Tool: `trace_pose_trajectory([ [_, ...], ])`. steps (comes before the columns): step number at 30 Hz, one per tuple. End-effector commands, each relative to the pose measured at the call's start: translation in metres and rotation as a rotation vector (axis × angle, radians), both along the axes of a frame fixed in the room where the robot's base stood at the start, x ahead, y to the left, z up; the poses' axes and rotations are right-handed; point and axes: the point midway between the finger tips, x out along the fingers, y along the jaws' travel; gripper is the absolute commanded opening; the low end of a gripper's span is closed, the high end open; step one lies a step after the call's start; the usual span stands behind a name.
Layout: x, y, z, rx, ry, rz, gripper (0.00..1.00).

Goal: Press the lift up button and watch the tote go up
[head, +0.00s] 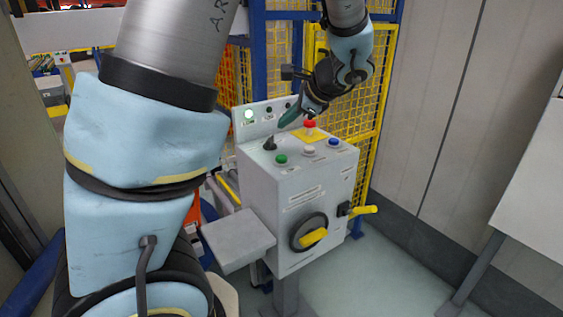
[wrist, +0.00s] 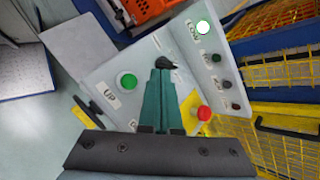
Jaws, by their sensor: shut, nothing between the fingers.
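The grey control box (head: 285,190) stands in the middle of the head view. Its green button (head: 281,159) is at the left of the sloped top. In the wrist view the green button (wrist: 128,81) sits beside an "UP" label (wrist: 104,93). My gripper (head: 289,117) is above the back of the box, with its green fingers shut and empty. In the wrist view my gripper (wrist: 160,72) points toward the black selector knob (wrist: 166,62), right of the green button. I cannot tell if the fingertips touch anything. An orange tote (wrist: 145,10) shows partly at the top.
A red mushroom button (head: 310,124), a white button (head: 309,150) and a blue button (head: 334,142) are also on the box. A lamp (head: 249,114) glows on its back panel. Yellow mesh fencing (head: 362,100) stands behind. A grey shelf (head: 236,240) juts out left.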

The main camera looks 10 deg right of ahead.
Motion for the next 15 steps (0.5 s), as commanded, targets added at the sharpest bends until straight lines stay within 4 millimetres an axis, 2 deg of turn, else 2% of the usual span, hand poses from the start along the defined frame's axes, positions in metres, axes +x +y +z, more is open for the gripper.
trace_pose_trajectory([
  [1,0.000,0.000,-0.013,0.001,0.000,0.000,0.00],
  [9,0.000,0.000,-0.051,0.001,0.001,0.001,0.00],
  [15,0.000,0.000,-0.066,0.000,0.001,0.001,0.00],
])
